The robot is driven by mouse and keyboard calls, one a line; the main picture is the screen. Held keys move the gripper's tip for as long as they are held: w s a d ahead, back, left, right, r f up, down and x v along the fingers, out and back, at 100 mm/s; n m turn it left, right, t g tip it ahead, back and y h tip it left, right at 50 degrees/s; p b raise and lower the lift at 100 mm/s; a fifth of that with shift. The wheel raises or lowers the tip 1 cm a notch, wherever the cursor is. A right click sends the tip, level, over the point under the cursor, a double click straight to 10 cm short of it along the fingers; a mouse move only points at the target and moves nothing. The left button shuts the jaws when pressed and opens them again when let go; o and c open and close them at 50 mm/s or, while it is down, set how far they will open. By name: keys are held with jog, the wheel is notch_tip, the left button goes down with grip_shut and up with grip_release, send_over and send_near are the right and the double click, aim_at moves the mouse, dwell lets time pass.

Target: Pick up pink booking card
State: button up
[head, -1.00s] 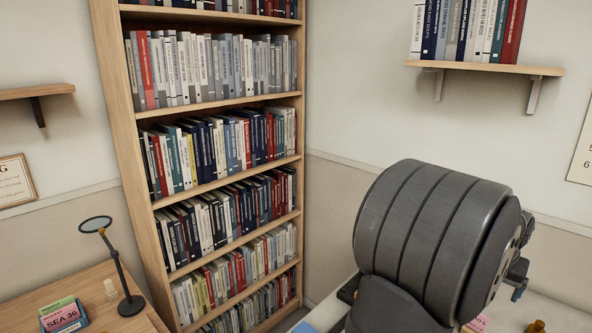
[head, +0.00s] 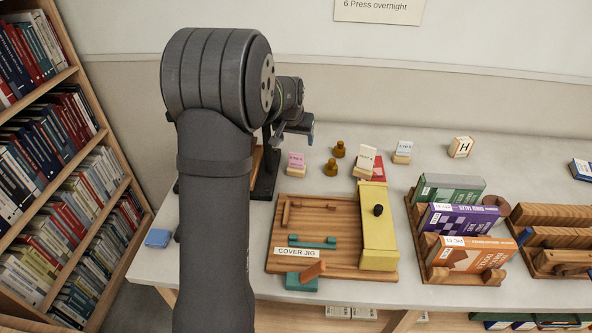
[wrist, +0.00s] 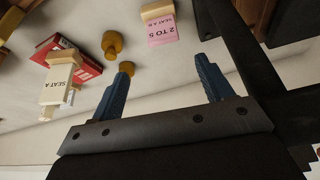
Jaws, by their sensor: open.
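The pink booking card (head: 296,159) stands upright in a small wooden block on the grey table, right of my arm in the head view. In the wrist view the pink card (wrist: 162,31) shows "2 TO 5" and lies ahead of the gap between my fingers, apart from them. My gripper (wrist: 162,68) is open, with two blue fingers and nothing between them.
Brass weights (head: 331,168) stand just right of the card. White cards in blocks (head: 366,158) and a red box (head: 378,172) are further right. A dark stand (head: 263,185) is close on the left. The cover jig (head: 340,220) and book racks (head: 428,268) fill the front.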

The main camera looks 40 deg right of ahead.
aim_at(296, 154)
jog(key=x, duration=1)
jog(key=shift+w+a+f, duration=0.15)
jog(key=shift+a, duration=0.2)
jog(key=shift+w+d+f, duration=0.15)
jog(key=shift+d+f, duration=0.05)
jog(key=shift+f, duration=0.35)
jog(key=shift+c, duration=0.4)
jog(key=c, duration=1.3)
jog(key=shift+r, duration=0.15)
